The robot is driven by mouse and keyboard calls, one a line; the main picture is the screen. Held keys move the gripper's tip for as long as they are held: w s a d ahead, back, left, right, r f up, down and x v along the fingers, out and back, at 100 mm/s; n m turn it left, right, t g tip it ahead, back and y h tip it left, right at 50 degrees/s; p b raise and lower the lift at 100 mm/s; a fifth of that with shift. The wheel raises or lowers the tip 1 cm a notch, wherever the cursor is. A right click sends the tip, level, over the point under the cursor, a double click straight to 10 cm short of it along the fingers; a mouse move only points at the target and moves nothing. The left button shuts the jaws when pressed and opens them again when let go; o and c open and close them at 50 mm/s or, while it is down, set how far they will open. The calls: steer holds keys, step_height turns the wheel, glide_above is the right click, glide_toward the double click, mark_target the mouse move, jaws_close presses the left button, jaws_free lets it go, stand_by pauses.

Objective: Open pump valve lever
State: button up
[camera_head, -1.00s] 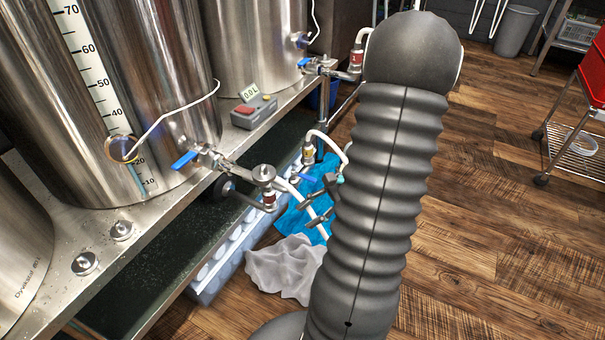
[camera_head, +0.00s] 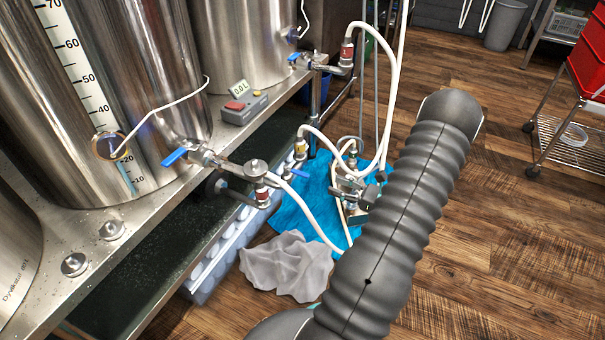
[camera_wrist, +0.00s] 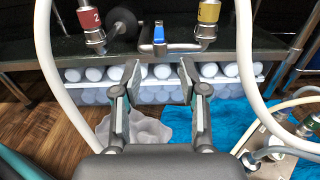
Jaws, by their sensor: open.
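The blue valve lever (camera_wrist: 161,43) sits on a short metal pipe between a red-labelled fitting (camera_wrist: 91,22) and a yellow-labelled fitting (camera_wrist: 207,22) in the wrist view. In the head view a small blue lever (camera_head: 300,173) shows between the red and yellow fittings. My gripper (camera_wrist: 160,75) is open and empty in the wrist view. Its two fingertips are spread left and right, just below the lever in the picture. I see no contact, and the remaining depth is hard to judge. In the head view I cannot clearly make out the gripper.
White hoses (camera_wrist: 245,50) run down beside the fittings. A metal pump (camera_wrist: 268,145) stands on a blue cloth (camera_wrist: 220,125) at right. A grey cloth (camera_head: 287,266) lies on the floor. The steel bench (camera_head: 160,240) carries tanks and another blue lever (camera_head: 174,157).

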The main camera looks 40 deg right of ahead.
mark_target(309, 176)
steer(key=x, duration=1.2)
steer(key=shift+w+a, duration=0.15)
jaws_close()
